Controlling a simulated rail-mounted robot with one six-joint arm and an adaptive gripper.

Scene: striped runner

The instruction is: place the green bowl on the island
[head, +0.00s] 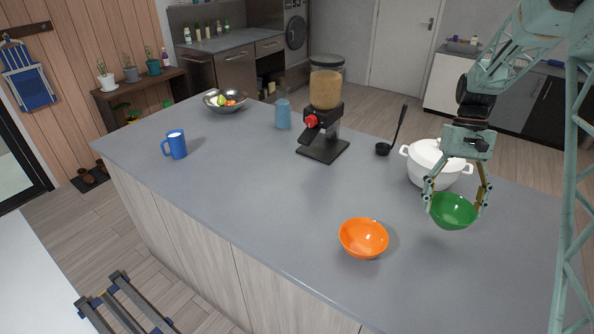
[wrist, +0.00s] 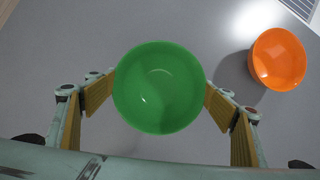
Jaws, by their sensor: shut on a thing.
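The green bowl (head: 453,212) is upright between the fingers of my gripper (head: 457,200) at the right of the head view. My gripper is shut on it, one finger at each side. In the wrist view the green bowl (wrist: 159,88) fills the middle between the yellow finger pads. The island (head: 270,190) has a grey top below the bowl. The bowl appears close to the top; I cannot tell whether its base touches it.
An orange bowl (head: 363,238) stands on the island left of the green bowl. A white pot (head: 436,164) is close behind the gripper. A ladle (head: 392,135), cereal dispenser (head: 325,110), blue glass (head: 283,113), blue mug (head: 175,145) and fruit bowl (head: 225,101) stand farther off. The front left top is clear.

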